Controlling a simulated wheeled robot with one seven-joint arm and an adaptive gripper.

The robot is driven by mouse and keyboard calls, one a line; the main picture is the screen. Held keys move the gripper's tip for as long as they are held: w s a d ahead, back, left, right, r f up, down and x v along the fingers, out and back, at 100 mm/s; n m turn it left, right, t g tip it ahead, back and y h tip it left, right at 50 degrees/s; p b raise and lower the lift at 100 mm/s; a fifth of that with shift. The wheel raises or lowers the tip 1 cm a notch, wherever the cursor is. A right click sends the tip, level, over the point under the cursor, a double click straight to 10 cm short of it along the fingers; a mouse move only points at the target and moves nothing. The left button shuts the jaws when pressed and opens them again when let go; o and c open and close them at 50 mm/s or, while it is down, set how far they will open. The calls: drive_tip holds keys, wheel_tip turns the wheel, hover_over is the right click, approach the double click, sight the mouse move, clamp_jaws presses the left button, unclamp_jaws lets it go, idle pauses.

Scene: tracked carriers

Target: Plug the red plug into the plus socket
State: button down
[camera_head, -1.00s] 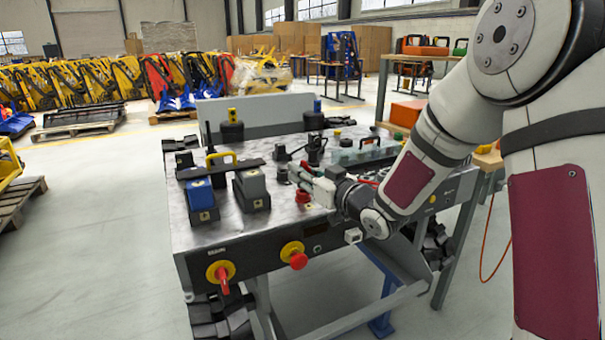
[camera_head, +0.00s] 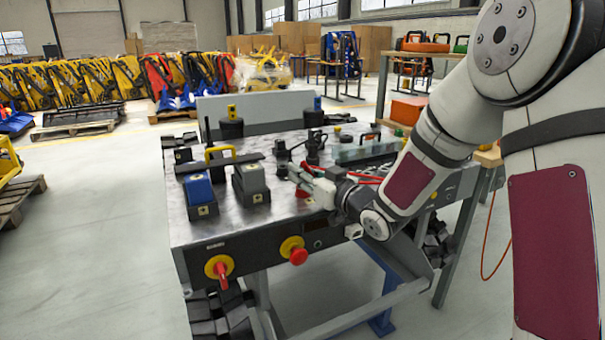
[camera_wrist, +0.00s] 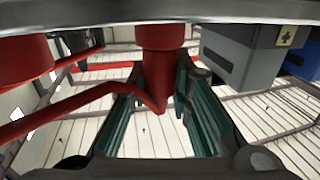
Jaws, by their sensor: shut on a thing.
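My gripper (camera_head: 297,174) is low over the near half of the carrier's deck, right of the grey block. In the wrist view its teal fingers (camera_wrist: 160,112) stand on both sides of a red plug (camera_wrist: 162,62), and they are shut on it. A red cable (camera_wrist: 88,101) runs from there to the left. In the head view the hand mostly hides the plug. A grey block (camera_head: 251,184) bears a pale label, which shows a plus sign in the wrist view (camera_wrist: 286,37). A blue-topped block (camera_head: 200,190) stands left of it. I cannot make out the socket opening.
Another red cylinder (camera_wrist: 22,66) is at the left of the wrist view. A yellow handle (camera_head: 220,150) and dark fittings (camera_head: 314,146) rise from the deck (camera_head: 225,229). Red knobs with yellow rings (camera_head: 293,250) are on its front face.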

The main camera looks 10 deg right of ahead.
drive_tip(key=shift+f, duration=0.25)
drive_tip(key=c, duration=1.4)
unclamp_jaws()
drive_tip(key=shift+o, duration=0.2)
drive_tip(key=v, duration=1.2)
